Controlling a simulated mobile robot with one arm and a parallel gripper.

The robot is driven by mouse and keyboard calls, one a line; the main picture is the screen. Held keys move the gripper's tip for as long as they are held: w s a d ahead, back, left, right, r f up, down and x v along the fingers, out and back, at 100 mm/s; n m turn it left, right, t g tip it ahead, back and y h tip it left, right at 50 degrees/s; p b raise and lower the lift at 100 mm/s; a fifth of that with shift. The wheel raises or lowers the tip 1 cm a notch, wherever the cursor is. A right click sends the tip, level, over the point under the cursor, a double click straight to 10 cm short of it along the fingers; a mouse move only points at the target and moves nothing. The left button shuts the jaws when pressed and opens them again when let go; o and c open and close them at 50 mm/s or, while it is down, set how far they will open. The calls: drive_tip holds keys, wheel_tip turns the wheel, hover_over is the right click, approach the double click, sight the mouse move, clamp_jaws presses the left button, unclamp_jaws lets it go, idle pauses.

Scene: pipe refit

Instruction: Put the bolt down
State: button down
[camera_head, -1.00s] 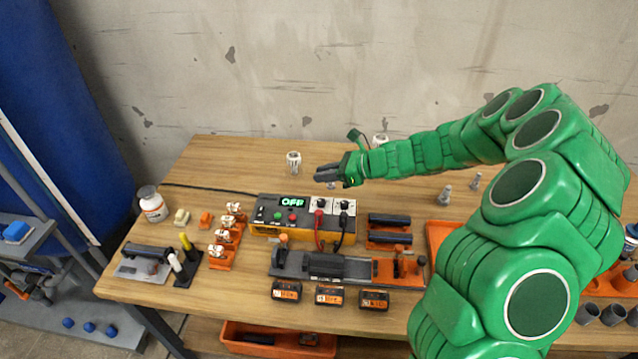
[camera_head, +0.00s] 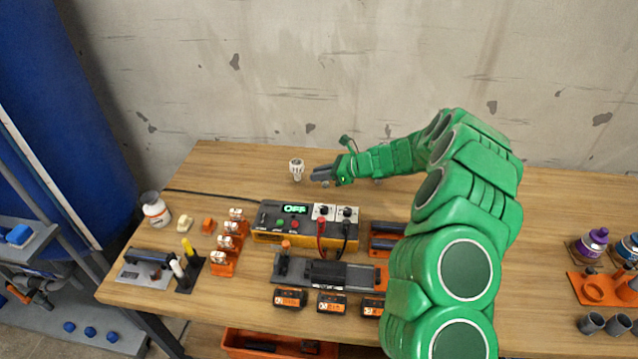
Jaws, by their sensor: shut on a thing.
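My gripper (camera_head: 324,173) reaches in from the right over the back middle of the wooden table (camera_head: 250,168), behind the grey and yellow powered box. It is shut, with its dark fingers pointing left. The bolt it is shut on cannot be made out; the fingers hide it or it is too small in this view. A white ribbed fitting (camera_head: 297,170) stands upright a little left of the fingertips, apart from them.
The powered box (camera_head: 300,222), its display reading OFF, stands in front of my gripper. A white bottle (camera_head: 155,209) and orange clips (camera_head: 231,240) stand to the left. Cups and bottles (camera_head: 592,243) are at the far right. The table's back strip is mostly clear.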

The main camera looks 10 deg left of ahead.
drive_tip(key=shift+w+a+f, duration=0.2)
drive_tip(key=shift+w+f, duration=0.35)
drive_tip(key=shift+f, duration=0.2)
drive_tip(key=shift+w+a+f, duration=0.2)
drive_tip(key=shift+w+f, duration=0.35)
drive_tip(key=shift+f, duration=0.15)
drive_tip(key=shift+w+f, duration=0.1)
drive_tip(key=shift+f, duration=1.5)
drive_tip(key=c, duration=1)
unclamp_jaws()
drive_tip(key=shift+f, duration=0.1)
drive_tip(key=shift+c, duration=0.2)
